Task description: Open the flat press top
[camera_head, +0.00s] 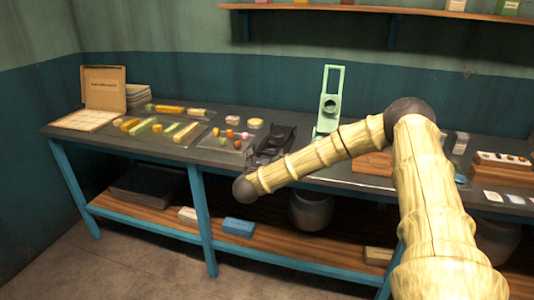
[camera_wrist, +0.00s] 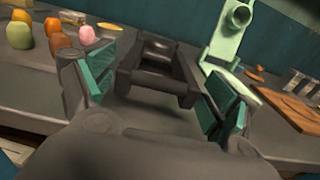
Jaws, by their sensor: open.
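A dark, low press-like frame (camera_wrist: 155,72) lies flat on the worktop, with two side bars and a crossbar at its near end. I take it for the flat press; its top looks down. In the wrist view my gripper (camera_wrist: 160,92) is open, its teal-padded fingers spread to either side of the frame's near end. I see nothing held, and cannot tell whether a finger touches the frame. In the head view the dark frame (camera_head: 276,142) is beside my wrist and hard to tell from my gripper.
A pale green upright device (camera_head: 328,103) with a round opening stands close right of the dark frame. Small coloured fruit-like items (camera_wrist: 42,34) lie to its left. A wooden board (camera_wrist: 284,108) is at right. Several bars and an open box (camera_head: 103,90) are further left.

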